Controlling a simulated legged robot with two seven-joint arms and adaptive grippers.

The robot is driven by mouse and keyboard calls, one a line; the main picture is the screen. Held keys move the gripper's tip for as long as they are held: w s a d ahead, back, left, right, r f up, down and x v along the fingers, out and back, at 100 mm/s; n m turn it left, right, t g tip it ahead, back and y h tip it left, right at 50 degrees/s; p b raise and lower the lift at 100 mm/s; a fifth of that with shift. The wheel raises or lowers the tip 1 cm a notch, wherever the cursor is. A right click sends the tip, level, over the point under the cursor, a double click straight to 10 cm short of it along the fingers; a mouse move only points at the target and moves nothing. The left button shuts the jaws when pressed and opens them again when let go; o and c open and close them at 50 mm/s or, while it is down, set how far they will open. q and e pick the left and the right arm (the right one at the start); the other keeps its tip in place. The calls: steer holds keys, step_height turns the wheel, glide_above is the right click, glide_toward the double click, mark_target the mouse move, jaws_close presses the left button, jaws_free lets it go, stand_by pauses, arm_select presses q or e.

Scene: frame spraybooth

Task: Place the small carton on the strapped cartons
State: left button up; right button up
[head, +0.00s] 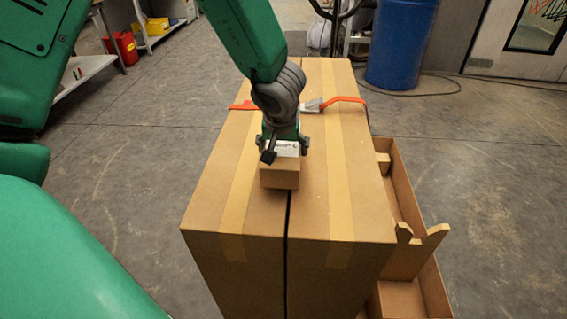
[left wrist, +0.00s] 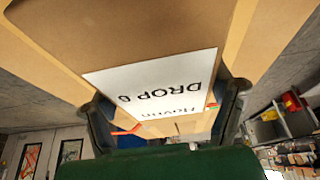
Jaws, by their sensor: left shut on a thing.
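The small carton (head: 280,174) is a little brown box with a white label on top. My left gripper (head: 284,147) is shut on it, with fingers at its two sides. In the left wrist view the carton's label (left wrist: 155,85) shows large between the two fingers. The strapped cartons (head: 340,200) are two tall brown boxes side by side with an orange strap (head: 345,100) across the top. The small carton is over their top, near the middle seam. I cannot tell whether it touches the top. My right gripper is not in view.
An open brown box (head: 405,220) with folded flaps stands right of the strapped cartons. A blue barrel (head: 402,45) is behind them. Shelving with a red container (head: 124,48) is at the back left. Much of the grey floor on the left is clear.

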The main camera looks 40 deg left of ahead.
mark_target(277, 146)
arm_select(q)
steer(key=f+b, duration=0.1)
steer(key=f, duration=0.2)
steer(key=shift+s+a+b, duration=0.1)
steer(key=shift+a+b, duration=0.25)
steer(key=shift+a+f, duration=0.25)
steer(key=shift+f, duration=0.05)
steer(key=shift+c, duration=0.2)
steer(key=shift+a, duration=0.25)
steer(key=o, duration=1.7)
steer(key=shift+d+r, duration=0.25)
steer(key=shift+d, duration=0.25)
steer(key=shift+d+r, duration=0.1)
steer(key=shift+r, duration=0.15)
steer(key=p+v, duration=0.2)
steer(key=v, duration=0.1)
steer(key=p+v, duration=0.2)
steer(key=v, duration=0.2)
steer(key=a+p+v, duration=0.1)
steer(key=p+v, duration=0.1)
steer(key=v, duration=0.1)
steer(key=shift+s+d+r, duration=0.1)
steer(key=shift+s+r, duration=0.05)
steer(key=shift+r, duration=0.1)
steer(key=shift+s+d+r+p, duration=0.2)
steer(key=shift+d+r+p, duration=0.1)
steer(key=shift+d+r, duration=0.1)
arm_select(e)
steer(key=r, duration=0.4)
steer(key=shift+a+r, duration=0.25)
